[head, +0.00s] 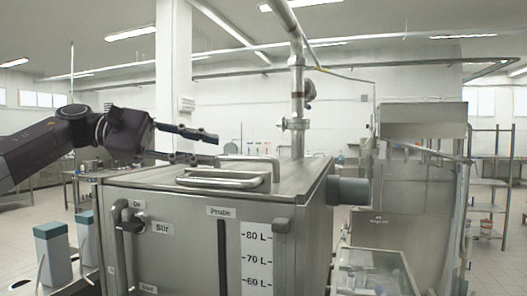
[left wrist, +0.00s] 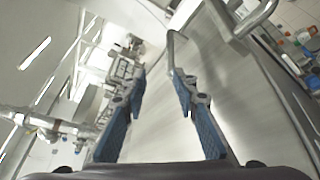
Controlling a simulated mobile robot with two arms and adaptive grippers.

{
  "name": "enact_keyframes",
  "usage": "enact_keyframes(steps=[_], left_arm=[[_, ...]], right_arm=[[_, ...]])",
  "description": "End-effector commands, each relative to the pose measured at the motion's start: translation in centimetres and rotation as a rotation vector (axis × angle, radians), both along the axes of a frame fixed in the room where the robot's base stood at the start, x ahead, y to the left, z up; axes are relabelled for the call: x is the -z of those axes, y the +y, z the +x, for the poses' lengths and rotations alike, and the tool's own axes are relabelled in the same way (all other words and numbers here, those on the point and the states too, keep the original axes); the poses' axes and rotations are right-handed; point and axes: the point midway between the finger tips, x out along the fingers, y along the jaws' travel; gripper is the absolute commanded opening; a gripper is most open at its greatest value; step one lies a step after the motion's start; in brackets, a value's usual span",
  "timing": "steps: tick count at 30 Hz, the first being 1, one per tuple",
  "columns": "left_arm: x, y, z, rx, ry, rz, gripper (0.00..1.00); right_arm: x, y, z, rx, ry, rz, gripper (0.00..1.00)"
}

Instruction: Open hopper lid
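The steel hopper (head: 180,235) stands in the middle of the head view, its flat lid (head: 290,178) lying closed on top. Two tubular handles are on top: a nearer one (head: 218,184) and one behind it (head: 245,160). My left gripper (head: 205,148) comes in from the left above the hopper's left part, fingers spread and empty. In the left wrist view the open fingers (left wrist: 160,75) show with blue pads. A bent metal handle (left wrist: 171,48) lies just beyond the right fingertip; contact cannot be told. My right gripper is not in view.
A vertical pipe with valves (head: 297,100) rises behind the hopper. A steel machine (head: 420,180) stands at the right. Green-topped containers (head: 50,245) stand at the lower left. The air above the lid is mostly free.

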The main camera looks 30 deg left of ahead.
Motion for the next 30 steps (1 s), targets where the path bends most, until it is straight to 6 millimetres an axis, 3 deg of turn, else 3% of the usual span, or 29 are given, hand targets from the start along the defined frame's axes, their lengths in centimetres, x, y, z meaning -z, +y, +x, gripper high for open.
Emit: enact_keyframes(steps=[1, 6, 18, 30], left_arm=[[0.1, -1.2, -0.5, 0.044, 0.003, 0.017, 0.27], [0.4, -3.0, -0.8, 0.095, 0.003, 0.041, 0.27], [1.5, -7.7, 2.2, 0.090, 0.005, 0.038, 0.27], [2.1, -8.7, 3.0, 0.085, 0.003, 0.037, 0.27]], right_arm=[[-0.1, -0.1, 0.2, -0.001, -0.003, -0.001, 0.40], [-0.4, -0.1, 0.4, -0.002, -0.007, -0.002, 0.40], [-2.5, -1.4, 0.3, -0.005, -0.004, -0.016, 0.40], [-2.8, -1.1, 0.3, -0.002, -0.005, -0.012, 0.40]])
